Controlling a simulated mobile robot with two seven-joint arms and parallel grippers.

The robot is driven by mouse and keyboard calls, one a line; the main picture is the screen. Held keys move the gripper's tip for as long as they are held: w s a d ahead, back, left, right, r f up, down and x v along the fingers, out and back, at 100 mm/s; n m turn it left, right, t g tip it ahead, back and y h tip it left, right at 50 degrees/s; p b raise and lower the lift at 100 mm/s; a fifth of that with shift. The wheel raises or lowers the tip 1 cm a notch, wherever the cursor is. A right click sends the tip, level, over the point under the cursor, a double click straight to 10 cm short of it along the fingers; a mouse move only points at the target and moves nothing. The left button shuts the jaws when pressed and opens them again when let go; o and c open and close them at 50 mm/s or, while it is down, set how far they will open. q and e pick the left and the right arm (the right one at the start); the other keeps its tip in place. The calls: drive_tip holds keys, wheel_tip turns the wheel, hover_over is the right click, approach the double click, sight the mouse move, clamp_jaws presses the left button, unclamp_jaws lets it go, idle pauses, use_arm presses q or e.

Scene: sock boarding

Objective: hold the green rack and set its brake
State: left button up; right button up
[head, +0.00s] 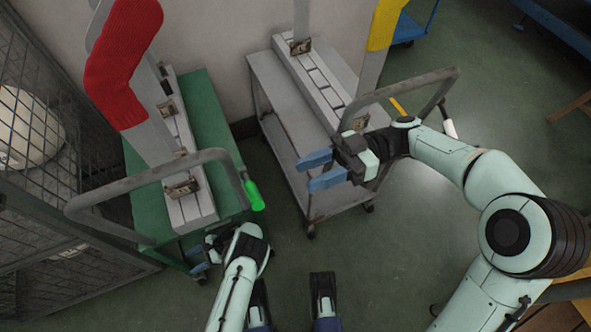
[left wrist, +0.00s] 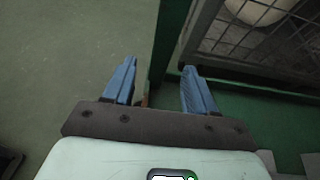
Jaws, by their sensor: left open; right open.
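The green rack (head: 146,237) stands at the left in the head view, with a grey push handle (head: 110,187) across its near end. A bright green lever (head: 253,195) hangs at the right end of this handle. My left gripper (head: 198,262) is low at the rack's near end, partly hidden by my own arm. In the left wrist view it (left wrist: 158,88) is open and empty, with a green edge of the rack (left wrist: 170,45) beyond the fingers. My right gripper (head: 312,170) is open and empty above the grey cart's near side, clear of the green rack.
A grey cart (head: 268,82) with its own handle (head: 405,88) and a white lever (head: 449,128) stands right of the rack. A wire mesh cage (head: 35,130) is close on the left. A red sock (head: 120,65) is on the rack's board. Floor (head: 285,250) is clear between the carts.

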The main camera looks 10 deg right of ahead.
sight(186, 266)
use_arm(q)
drive_tip(key=x, duration=0.7)
drive_tip(key=shift+a, duration=0.2)
clamp_jaws()
idle(1.3)
